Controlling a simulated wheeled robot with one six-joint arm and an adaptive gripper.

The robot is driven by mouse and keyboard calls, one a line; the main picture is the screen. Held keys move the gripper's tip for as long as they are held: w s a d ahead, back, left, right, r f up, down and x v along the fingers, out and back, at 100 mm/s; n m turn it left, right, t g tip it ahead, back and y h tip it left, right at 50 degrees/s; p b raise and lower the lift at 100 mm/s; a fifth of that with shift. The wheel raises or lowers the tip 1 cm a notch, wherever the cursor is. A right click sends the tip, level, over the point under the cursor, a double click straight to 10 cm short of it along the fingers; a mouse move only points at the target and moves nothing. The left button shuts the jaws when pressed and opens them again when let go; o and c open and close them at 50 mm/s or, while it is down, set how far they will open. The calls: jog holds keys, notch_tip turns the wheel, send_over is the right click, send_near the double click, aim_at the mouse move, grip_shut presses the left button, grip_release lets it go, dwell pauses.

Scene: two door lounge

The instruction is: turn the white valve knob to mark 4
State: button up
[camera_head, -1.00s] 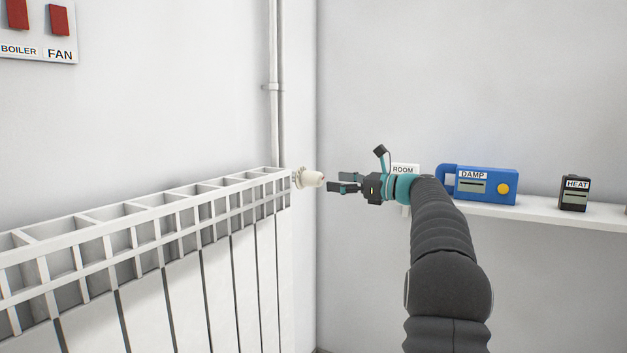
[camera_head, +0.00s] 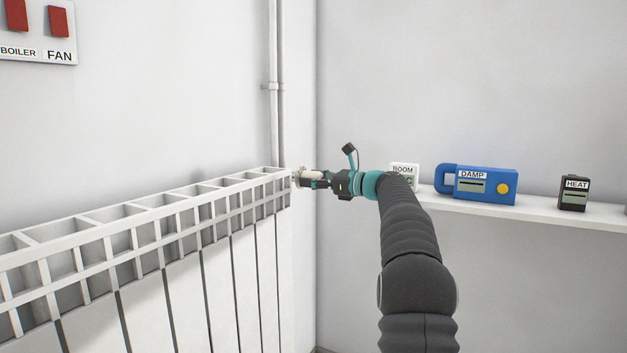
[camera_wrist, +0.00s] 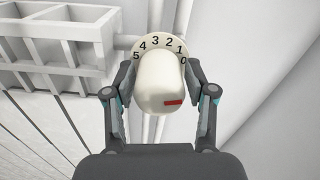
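The white valve knob (camera_wrist: 158,82) sticks out from the radiator's end, in the middle of the wrist view. Its pale dial collar (camera_wrist: 160,42) carries black figures, 5 at the left round to 0 at the right. A red mark (camera_wrist: 173,102) on the knob's front face points right, on the side of the 0. My gripper (camera_wrist: 160,75) has one finger on each side of the knob. The fingers look spread, with narrow gaps beside the knob; contact at the tips is unclear. In the head view my gripper (camera_head: 314,179) largely covers the knob.
The white radiator (camera_head: 220,205) with its top grille runs along the left wall. A vertical pipe (camera_head: 275,87) rises behind its end. A shelf (camera_head: 540,213) at right bears the ROOM (camera_head: 404,172), DAMP (camera_head: 486,185) and HEAT (camera_head: 573,193) devices. A BOILER/FAN switch panel (camera_head: 38,42) hangs upper left.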

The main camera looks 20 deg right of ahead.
jog(key=c, duration=0.6)
jog(key=shift+n, duration=0.3)
jog(key=n, duration=0.5)
jog(key=n+b, duration=0.1)
jog(key=n, duration=0.4)
jog(key=shift+n+b, duration=0.4)
jog(key=n+b, duration=0.2)
jog(key=n, duration=0.4)
jog(key=n+b, duration=0.2)
jog(key=n, duration=0.4)
jog(key=shift+n, duration=0.3)
